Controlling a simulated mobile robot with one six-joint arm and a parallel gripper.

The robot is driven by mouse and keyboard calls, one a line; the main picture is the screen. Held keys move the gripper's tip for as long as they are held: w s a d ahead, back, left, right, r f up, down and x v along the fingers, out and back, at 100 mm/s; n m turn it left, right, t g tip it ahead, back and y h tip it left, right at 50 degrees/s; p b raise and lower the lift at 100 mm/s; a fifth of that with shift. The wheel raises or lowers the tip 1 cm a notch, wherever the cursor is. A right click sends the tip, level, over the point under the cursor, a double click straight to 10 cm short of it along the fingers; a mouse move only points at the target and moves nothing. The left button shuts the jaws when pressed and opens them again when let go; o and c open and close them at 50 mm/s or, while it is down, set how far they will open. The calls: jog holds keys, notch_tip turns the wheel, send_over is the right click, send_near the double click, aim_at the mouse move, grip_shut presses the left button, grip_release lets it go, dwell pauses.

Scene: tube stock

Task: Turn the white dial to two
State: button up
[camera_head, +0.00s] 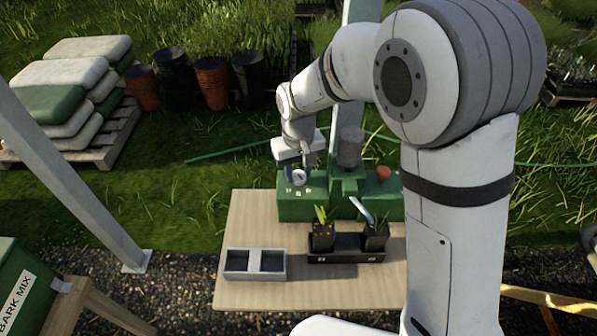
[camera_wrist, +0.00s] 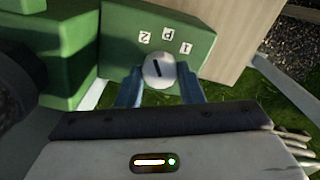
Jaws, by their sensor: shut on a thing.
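The white dial (camera_head: 298,178) sits on a green box (camera_head: 292,209) at the back of the wooden board. In the wrist view the dial (camera_wrist: 151,76) carries a short black line, its upper end leaning slightly left, roughly toward the label 2 (camera_wrist: 144,37). The label P (camera_wrist: 167,33) and the label 1 (camera_wrist: 186,47) lie to the right of it. My gripper (camera_wrist: 159,82) has its two blue fingers on either side of the dial, shut on it. My gripper also shows in the head view (camera_head: 300,173), above the box. Which end of the line is the pointer cannot be told.
In front are a black tray (camera_head: 345,258) with potted plants and a grey two-compartment tray (camera_head: 240,276). The board (camera_head: 240,215) is bare left of the box.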

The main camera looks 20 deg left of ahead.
aim_at(298, 174)
jog(key=shift+n, duration=1.1)
jog(key=shift+r, duration=0.1)
jog(key=o, duration=1)
notch_tip(298, 174, up, 8)
jog(key=shift+f+b, duration=0.15)
jog(key=shift+b, duration=0.3)
